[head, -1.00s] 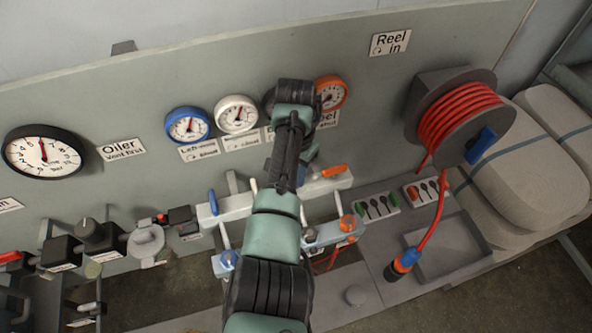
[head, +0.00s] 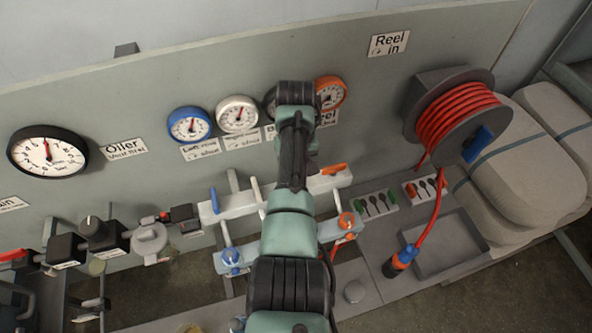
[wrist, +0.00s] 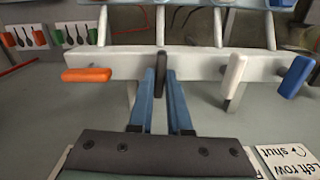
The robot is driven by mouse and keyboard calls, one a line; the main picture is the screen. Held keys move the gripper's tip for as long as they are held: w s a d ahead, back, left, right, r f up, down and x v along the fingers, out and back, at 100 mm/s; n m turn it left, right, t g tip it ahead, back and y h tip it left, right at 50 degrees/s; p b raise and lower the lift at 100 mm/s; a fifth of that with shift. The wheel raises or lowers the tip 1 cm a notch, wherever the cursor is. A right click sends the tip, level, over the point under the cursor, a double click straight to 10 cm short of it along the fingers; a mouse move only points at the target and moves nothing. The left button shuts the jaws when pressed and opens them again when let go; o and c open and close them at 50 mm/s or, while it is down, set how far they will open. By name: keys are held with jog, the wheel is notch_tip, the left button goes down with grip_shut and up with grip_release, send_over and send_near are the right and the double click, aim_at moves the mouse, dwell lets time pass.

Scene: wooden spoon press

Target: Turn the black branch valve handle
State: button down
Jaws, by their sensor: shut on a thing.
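The black branch valve handle (wrist: 160,88) stands upright on the front of the white manifold bar in the wrist view. The two blue fingers of my gripper (wrist: 160,78) sit on either side of it and are shut on it. In the head view my own arm covers the black handle and the gripper. On the same bar, in the wrist view, are an orange handle (wrist: 87,75) lying level at left, a white handle (wrist: 234,76) hanging slightly tilted, and a blue handle (wrist: 296,77) tilted at right.
The white bar (wrist: 200,62) runs across the wrist view. A red hose reel (head: 455,118) is at right.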

jog(key=shift+w+r+n, duration=0.1)
jog(key=shift+n, duration=0.5)
jog(key=c, duration=0.9)
grip_release()
jog(key=shift+o, duration=0.2)
notch_tip(320, 180, up, 13)
